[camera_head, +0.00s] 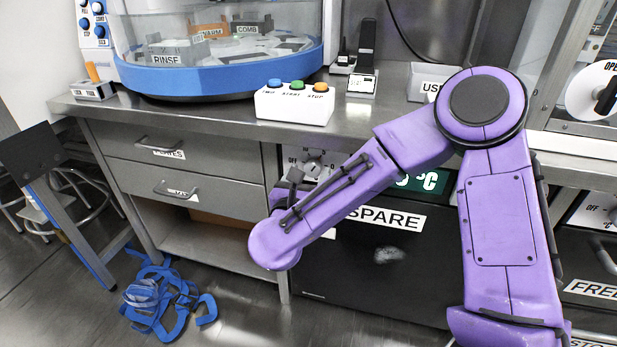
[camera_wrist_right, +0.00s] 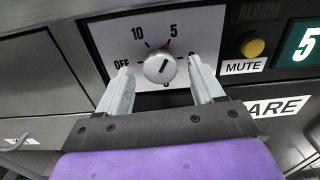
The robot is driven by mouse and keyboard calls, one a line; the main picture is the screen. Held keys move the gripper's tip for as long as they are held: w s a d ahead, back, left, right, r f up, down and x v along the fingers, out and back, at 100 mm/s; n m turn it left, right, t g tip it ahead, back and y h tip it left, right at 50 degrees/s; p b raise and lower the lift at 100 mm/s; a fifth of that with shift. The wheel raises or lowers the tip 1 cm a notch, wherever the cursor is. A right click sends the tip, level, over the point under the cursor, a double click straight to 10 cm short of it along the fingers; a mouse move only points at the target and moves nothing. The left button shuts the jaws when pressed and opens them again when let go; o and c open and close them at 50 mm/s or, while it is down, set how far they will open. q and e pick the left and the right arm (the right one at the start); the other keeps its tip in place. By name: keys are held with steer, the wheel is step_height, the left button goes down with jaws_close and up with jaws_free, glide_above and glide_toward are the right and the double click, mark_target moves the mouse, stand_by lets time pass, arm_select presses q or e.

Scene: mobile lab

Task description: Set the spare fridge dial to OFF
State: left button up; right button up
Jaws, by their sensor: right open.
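The spare fridge (camera_head: 350,265) is a dark unit under the counter, labelled SPARE. Its dial (camera_wrist_right: 160,68) is a round silver knob on a white plate, with OFF at the left, 10 and 5 above, and other marks partly hidden. The knob's dark line slants toward the upper right, near the 5. My right gripper (camera_wrist_right: 160,75) is open, with one finger at each side of the knob in the wrist view; contact cannot be told. In the head view my right gripper (camera_head: 303,172) is at the fridge's control panel, partly hidden by my arm. My left gripper is not in view.
A yellow MUTE button (camera_wrist_right: 252,46) and a green temperature display (camera_wrist_right: 300,42) are right of the dial. The steel counter (camera_head: 215,118) overhangs the panel and bears a white three-button box (camera_head: 295,106). Blue straps (camera_head: 160,297) lie on the floor at left.

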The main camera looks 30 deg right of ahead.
steer(key=shift+w+d, duration=0.25)
steer(key=shift+d, duration=0.05)
steer(key=c, duration=1.1)
steer(key=shift+o, duration=0.2)
